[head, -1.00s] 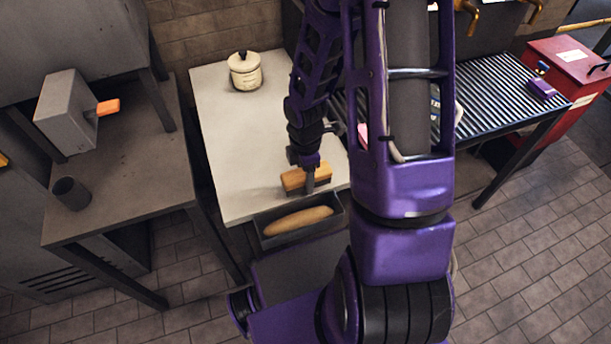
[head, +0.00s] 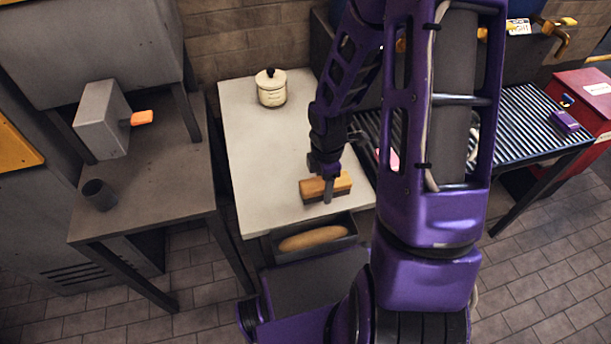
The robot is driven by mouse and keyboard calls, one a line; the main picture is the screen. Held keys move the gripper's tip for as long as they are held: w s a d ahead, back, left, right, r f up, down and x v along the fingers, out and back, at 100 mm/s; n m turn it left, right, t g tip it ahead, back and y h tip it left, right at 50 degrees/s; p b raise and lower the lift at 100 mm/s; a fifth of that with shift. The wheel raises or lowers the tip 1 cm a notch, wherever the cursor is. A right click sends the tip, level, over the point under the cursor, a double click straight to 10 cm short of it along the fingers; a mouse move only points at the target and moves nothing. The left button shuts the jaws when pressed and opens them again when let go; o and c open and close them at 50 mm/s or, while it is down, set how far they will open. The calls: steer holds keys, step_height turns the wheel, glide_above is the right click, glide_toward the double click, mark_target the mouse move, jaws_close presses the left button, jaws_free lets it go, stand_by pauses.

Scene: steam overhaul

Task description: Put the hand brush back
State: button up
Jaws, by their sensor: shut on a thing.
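The hand brush (head: 314,188) has a wooden block with darker bristles below. It is at the front right of the white table (head: 262,160) in the head view. My gripper (head: 328,190) points down and is shut on the brush. I cannot tell whether the bristles touch the table top. Part of the brush is hidden behind the near finger.
A dark tray (head: 352,238) holding a long loaf-like tan thing (head: 312,238) is at the table's front edge. A lidded cream pot (head: 271,88) stands at the back. A ribbed drainer (head: 520,130) lies right. A grey bench with a dark cup (head: 100,195) stands left.

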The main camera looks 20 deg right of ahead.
steer(key=w+b, duration=0.3)
steer(key=w, duration=1.4)
step_height(320, 180, up, 3)
steer(key=b, duration=0.3)
glide_above(283, 138)
step_height(283, 138, down, 10)
steer(key=shift+r+b, duration=0.1)
steer(key=shift+b, duration=0.4)
steer(key=o, duration=1.2)
step_height(283, 138, up, 12)
steer(key=p, duration=0.1)
